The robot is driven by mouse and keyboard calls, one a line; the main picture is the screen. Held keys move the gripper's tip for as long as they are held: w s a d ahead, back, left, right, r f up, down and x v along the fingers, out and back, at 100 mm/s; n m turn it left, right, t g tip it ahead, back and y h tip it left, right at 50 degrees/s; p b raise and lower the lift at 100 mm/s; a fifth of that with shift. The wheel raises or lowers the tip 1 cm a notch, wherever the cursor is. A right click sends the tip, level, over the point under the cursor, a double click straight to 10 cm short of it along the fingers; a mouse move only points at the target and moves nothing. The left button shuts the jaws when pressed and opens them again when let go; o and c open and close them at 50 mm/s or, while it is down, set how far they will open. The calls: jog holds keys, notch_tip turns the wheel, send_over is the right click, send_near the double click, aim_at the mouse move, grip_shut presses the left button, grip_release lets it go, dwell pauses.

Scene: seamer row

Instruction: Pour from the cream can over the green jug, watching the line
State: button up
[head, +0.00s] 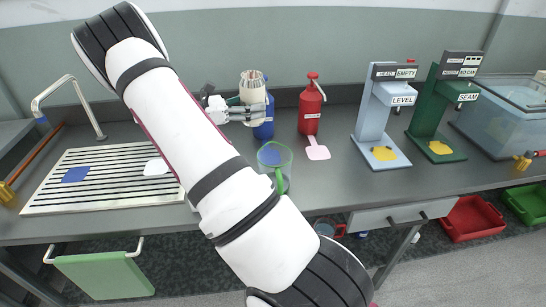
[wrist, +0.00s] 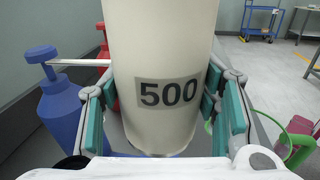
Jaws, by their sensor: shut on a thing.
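The cream can (head: 253,92) is in my gripper (head: 238,110), held roughly upright in front of the blue pump bottle. In the wrist view the can (wrist: 160,55) carries a "500" label and fills the space between the teal finger pads (wrist: 165,112). My gripper is shut on it. The green jug (head: 287,158), clear with a green rim and handle, stands on the counter nearer and slightly right of the can; my arm covers part of it. Its green edge and handle show at the lower right of the wrist view (wrist: 301,140). Its line and the can's contents cannot be made out.
A blue pump bottle (head: 265,130) and a red one (head: 311,106) stand close behind. A pink pad (head: 317,150) lies by the jug. The LEVEL stand (head: 370,115) and SEAM stand (head: 429,115) are at right, a slatted rack (head: 100,195) at left.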

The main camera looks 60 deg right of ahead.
aim_at(256, 125)
jog(key=f+m, duration=0.2)
jog(key=s+f+m, duration=0.1)
jog(key=f+m, duration=0.1)
jog(key=f+m+t, duration=0.1)
jog(key=f+m, duration=0.1)
jog(key=shift+s+a+f+y+b, duration=0.15)
jog(key=shift+s+a+y+b, duration=0.15)
jog(key=shift+a+b, duration=0.1)
jog(key=shift+w+m, duration=0.1)
jog(key=shift+m, duration=0.2)
jog(key=shift+w+d+f+m+t+b, duration=0.15)
jog(key=shift+f+m+t+b, duration=0.4)
jog(key=shift+f+m, duration=0.35)
